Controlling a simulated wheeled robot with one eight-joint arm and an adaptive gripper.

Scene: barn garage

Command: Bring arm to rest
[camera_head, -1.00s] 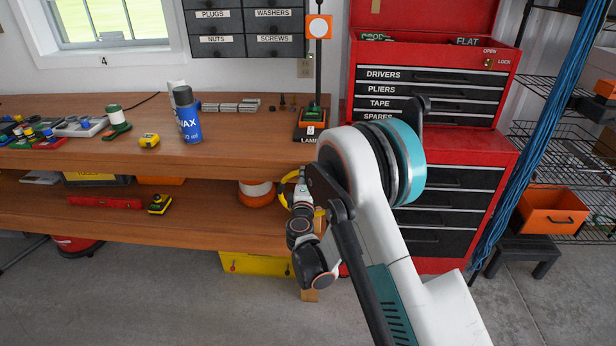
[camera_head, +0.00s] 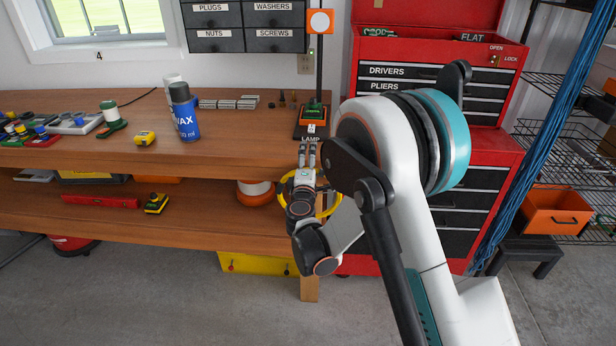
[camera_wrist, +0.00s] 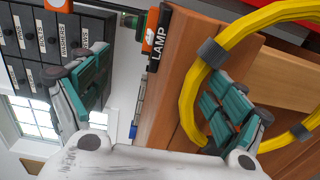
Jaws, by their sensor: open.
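My gripper (camera_head: 307,150) is in front of the bench edge below the lamp in the head view, its fingers pointing up. In the wrist view my gripper (camera_wrist: 158,85) has its two teal-padded fingers wide apart, with nothing between the pads. A yellow ring (camera_head: 333,208) with grey bands shows around and behind the gripper. In the wrist view the yellow ring (camera_wrist: 190,95) curves around the right finger's outline; I cannot tell whether it touches the finger. My arm is bent, its large teal-capped joint standing in front of the red tool chest.
The wooden workbench (camera_head: 235,155) lies close behind the gripper. A lamp (camera_head: 312,120) and a blue spray can (camera_head: 185,115) stand on it. The red tool chest (camera_head: 490,160) is behind my arm. Blue cables (camera_head: 540,140) hang at the right. Open floor lies in front.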

